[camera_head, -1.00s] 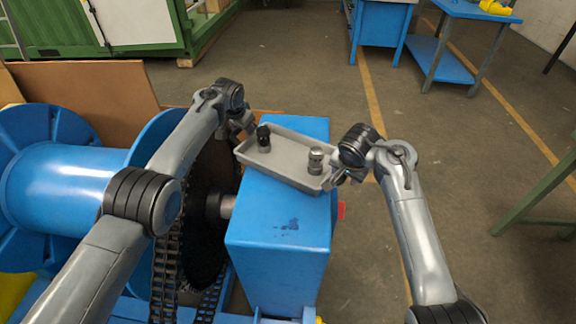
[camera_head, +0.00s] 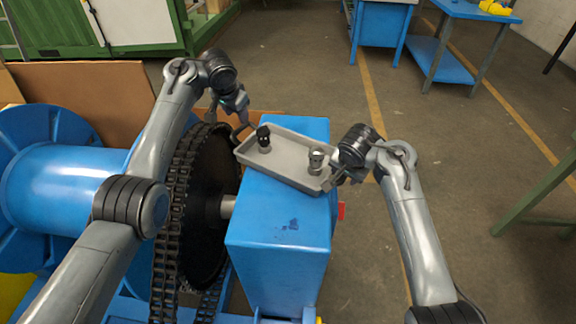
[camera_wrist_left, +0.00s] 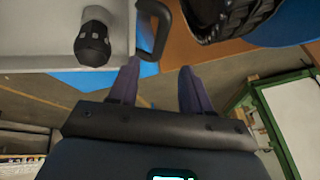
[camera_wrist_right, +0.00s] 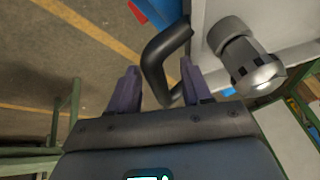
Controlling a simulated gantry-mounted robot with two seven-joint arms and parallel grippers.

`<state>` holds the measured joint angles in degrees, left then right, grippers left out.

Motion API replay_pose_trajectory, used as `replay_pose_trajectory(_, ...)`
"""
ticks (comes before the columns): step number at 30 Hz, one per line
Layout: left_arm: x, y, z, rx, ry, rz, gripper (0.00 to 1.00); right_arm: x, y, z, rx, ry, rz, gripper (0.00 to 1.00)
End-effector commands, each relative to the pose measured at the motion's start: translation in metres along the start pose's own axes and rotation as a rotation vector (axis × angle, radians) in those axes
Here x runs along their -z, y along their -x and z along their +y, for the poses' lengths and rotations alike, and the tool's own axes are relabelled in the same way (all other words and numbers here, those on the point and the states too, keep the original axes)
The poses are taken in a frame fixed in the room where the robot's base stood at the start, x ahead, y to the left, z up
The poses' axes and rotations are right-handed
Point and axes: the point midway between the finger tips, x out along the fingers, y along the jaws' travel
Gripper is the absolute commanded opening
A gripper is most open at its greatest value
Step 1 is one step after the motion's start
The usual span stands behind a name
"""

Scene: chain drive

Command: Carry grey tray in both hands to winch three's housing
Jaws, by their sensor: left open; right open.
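The grey tray (camera_head: 285,172) rests slightly askew on top of a blue housing (camera_head: 278,235), holding a black fitting (camera_head: 263,138) and a grey metal fitting (camera_head: 315,160). No visible mark tells the winch number. My left gripper (camera_head: 242,114) is open and empty, above and beyond the tray's left end. In the left wrist view, the tray's dark handle (camera_wrist_left: 158,25) lies just ahead of its fingertips (camera_wrist_left: 157,75). My right gripper (camera_head: 332,184) is open at the tray's right end. In the right wrist view, the right handle (camera_wrist_right: 155,65) lies between its open fingers (camera_wrist_right: 160,72).
A large chain wheel (camera_head: 205,215) and blue drum (camera_head: 70,188) stand left of the housing. A brown board (camera_head: 95,95) leans behind. A blue bench (camera_head: 440,58) stands at the back and a green table frame (camera_head: 540,195) at right. The floor between is clear.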

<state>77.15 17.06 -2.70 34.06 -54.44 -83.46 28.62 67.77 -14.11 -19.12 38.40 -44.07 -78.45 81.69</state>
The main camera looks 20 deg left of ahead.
Motion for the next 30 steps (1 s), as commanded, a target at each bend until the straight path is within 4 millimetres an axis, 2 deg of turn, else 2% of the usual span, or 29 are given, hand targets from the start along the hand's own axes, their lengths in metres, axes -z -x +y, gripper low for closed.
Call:
replay_pose_trajectory(4, 0.001, 0.016, 0.0, -0.002, 0.0, 0.001, 0.49, 0.0, 0.0, 0.0, 0.0, 0.0, 0.0, 0.49)
replay_pose_trajectory(11, 0.0, 0.024, 0.0, -0.001, 0.001, 0.001, 0.49, -0.001, 0.011, -0.002, 0.004, 0.002, -0.001, 0.49)
replay_pose_trajectory(24, 0.0, 0.024, 0.0, -0.001, 0.001, 0.0, 0.49, -0.001, 0.085, -0.002, 0.005, 0.0, 0.0, 0.49)
replay_pose_trajectory(30, 0.0, 0.024, 0.0, -0.001, 0.001, 0.0, 0.49, 0.0, 0.11, -0.001, 0.003, 0.0, 0.001, 0.49)
